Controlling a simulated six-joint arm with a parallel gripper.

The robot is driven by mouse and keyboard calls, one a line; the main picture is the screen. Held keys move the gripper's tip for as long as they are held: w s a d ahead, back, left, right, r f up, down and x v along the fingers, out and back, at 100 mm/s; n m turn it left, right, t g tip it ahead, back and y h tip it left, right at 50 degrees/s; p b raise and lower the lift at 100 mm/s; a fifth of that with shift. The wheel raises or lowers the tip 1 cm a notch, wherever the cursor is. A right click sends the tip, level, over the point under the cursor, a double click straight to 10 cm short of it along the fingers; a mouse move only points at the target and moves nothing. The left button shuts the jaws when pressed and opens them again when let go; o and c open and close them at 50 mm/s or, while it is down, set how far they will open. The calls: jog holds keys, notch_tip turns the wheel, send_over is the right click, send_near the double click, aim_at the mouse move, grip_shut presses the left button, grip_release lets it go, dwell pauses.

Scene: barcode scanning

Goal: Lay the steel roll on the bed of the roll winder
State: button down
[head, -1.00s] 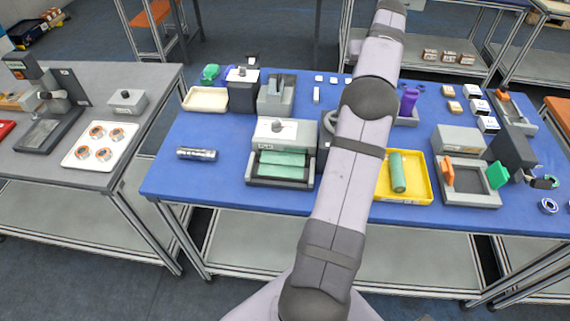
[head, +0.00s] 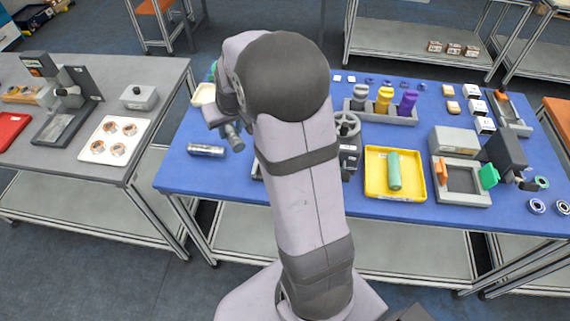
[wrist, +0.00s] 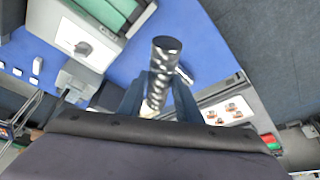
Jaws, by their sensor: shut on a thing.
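My gripper (wrist: 158,100) is shut on a shiny, dark-mottled steel roll (wrist: 164,72), which stands out from between the fingers with its dark round end toward the top. In the head view my arm reaches over the left of the blue table, and the held roll (head: 235,138) shows as a small grey cylinder beside the gripper. A grey machine with a knob (wrist: 84,47) and a green bed (wrist: 108,10) is at the upper left of the wrist view; my arm mostly hides it in the head view. I cannot tell if this is the roll winder.
Another metallic cylinder (head: 206,150) lies on the blue table, just left of the held roll. A handwheel machine (head: 347,124) stands right of my arm. A yellow tray (head: 414,190) holds a green roll (head: 394,172). A white tray (head: 98,152) is on the left table.

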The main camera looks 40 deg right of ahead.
aim_at(237, 149)
jog(key=s+f+n, duration=0.1)
jog(key=s+a+f+n+b, duration=0.1)
jog(key=s, duration=0.1)
jog(key=s+n+y+b, duration=0.1)
jog(key=s, duration=0.1)
jog(key=shift+s+a+f, duration=0.15)
jog(key=shift+a+f, duration=0.1)
jog(key=shift+f, duration=0.15)
jog(key=s+d+f+n+g+y+b, duration=0.1)
jog(key=s+d+n+y+b, duration=0.25)
jog(key=d+n+b, duration=0.75)
jog(key=shift+s+d+f+m+h+p, duration=0.1)
jog(key=shift+d+f+m+p, duration=0.45)
jog(key=shift+f+p, duration=0.8)
jog(key=shift+s+d+f+m+h+p, duration=0.15)
jog(key=shift+d+f+m+p, duration=0.55)
jog(key=shift+f, duration=1.3)
jog(key=shift+s+d+f+m+h+p, duration=0.1)
jog(key=shift+d+f+m+p, duration=0.3)
jog(key=shift+f+p, duration=1)
jog(key=shift+a+f, duration=0.15)
jog(key=shift+f, duration=0.15)
jog(key=shift+s+f+b, duration=0.1)
jog(key=shift+f+b, duration=0.3)
jog(key=shift+b, duration=0.45)
